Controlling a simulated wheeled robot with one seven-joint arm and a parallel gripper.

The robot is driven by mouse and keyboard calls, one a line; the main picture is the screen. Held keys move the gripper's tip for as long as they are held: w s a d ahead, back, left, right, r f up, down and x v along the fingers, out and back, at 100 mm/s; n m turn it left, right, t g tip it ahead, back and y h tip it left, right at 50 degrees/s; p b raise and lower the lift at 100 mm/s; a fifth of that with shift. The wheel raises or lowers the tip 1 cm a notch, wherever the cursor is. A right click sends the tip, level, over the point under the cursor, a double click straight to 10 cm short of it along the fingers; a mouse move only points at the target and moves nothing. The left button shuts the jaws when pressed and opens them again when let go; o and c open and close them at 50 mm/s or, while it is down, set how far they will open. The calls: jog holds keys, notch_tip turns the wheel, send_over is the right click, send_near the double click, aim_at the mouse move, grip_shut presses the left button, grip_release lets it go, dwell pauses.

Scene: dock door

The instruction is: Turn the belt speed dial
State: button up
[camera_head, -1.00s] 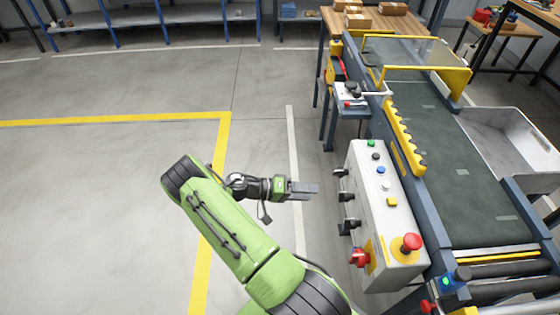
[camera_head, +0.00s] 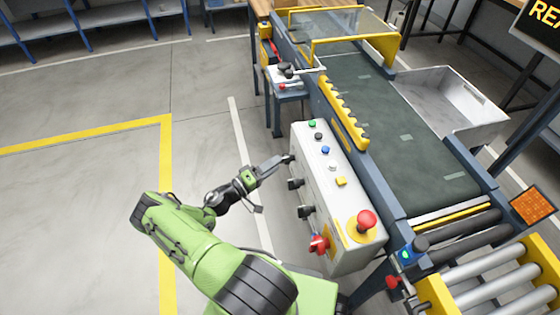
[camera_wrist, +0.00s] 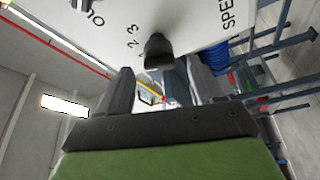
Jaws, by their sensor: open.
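The control box (camera_head: 332,190) is pale grey and stands beside the conveyor. Several dark knobs and a red rotary switch (camera_head: 318,244) stick out of its left face. My gripper (camera_head: 278,162) is at the farthest dark knob (camera_head: 289,159). In the wrist view, a black dial (camera_wrist: 158,50) sits on a white panel with numbers including 2 and 3, and a partly cut-off label beginning "SPE". My open fingers (camera_wrist: 160,77) are on either side of the dial's line, close to it. I cannot tell whether they touch it.
The box top carries several coloured buttons and a red emergency stop (camera_head: 365,222) on a yellow base. The green conveyor belt (camera_head: 390,130) runs behind it, with a grey bin (camera_head: 450,105) beyond. The floor to the left is clear.

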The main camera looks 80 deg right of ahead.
aim_at(287, 159)
jog(key=x, duration=0.3)
jog(key=shift+s+d, duration=0.2)
jog(key=shift+c, duration=0.2)
jog(key=c, duration=1)
